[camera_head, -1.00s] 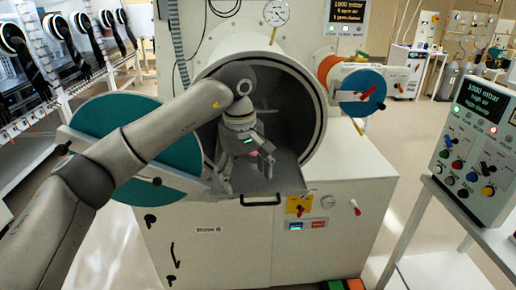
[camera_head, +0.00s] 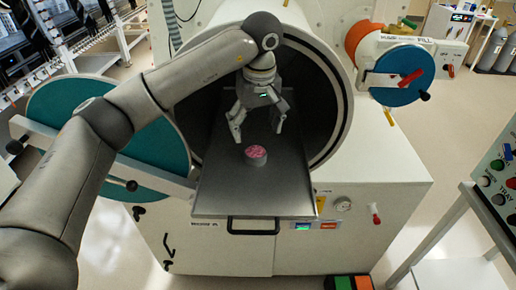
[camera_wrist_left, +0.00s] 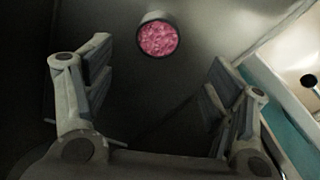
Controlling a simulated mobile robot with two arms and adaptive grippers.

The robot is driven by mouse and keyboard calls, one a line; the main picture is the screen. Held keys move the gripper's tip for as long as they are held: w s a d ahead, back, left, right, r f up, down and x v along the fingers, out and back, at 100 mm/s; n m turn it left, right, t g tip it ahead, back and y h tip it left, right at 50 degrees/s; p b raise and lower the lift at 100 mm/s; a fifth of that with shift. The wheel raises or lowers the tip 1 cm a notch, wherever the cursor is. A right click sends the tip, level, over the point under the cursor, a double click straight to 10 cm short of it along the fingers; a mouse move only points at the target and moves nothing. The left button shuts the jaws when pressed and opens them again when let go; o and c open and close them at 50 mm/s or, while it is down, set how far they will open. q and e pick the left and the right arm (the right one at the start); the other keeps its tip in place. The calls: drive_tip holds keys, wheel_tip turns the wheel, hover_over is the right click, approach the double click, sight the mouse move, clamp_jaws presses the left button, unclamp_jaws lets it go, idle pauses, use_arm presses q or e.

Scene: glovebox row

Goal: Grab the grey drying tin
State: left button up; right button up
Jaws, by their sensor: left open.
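The grey drying tin (camera_head: 256,156) is a small round tin with pink contents, standing upright on the slide-out tray (camera_head: 225,200) in front of the round chamber. It also shows in the left wrist view (camera_wrist_left: 158,38), beyond the fingers and roughly between their lines. My left gripper (camera_head: 257,136) is open and empty, with its fingers pointing down just behind the tin in the head view. The fingers appear apart from the tin. My right gripper is not in view.
The chamber's round opening (camera_head: 345,110) surrounds the tray's back end. Its teal door (camera_head: 95,120) stands open at left, beneath my left arm. A blue valve disc (camera_head: 395,85) is at right, and a control panel (camera_head: 500,180) stands at the right edge.

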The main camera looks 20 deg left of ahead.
sight(256, 151)
use_arm(q)
wheel_tip(256, 151, down, 2)
drive_tip(key=shift+w+a+f, duration=0.1)
drive_tip(key=shift+w+f, duration=0.05)
drive_tip(key=shift+f, duration=0.3)
wheel_tip(256, 151, down, 3)
drive_tip(key=shift+r+p, duration=0.15)
drive_tip(key=shift+p, duration=1.05)
drive_tip(key=shift+w+f, duration=0.25)
drive_tip(key=shift+f, duration=1)
drive_tip(key=shift+c, duration=0.6)
drive_tip(key=c, duration=1)
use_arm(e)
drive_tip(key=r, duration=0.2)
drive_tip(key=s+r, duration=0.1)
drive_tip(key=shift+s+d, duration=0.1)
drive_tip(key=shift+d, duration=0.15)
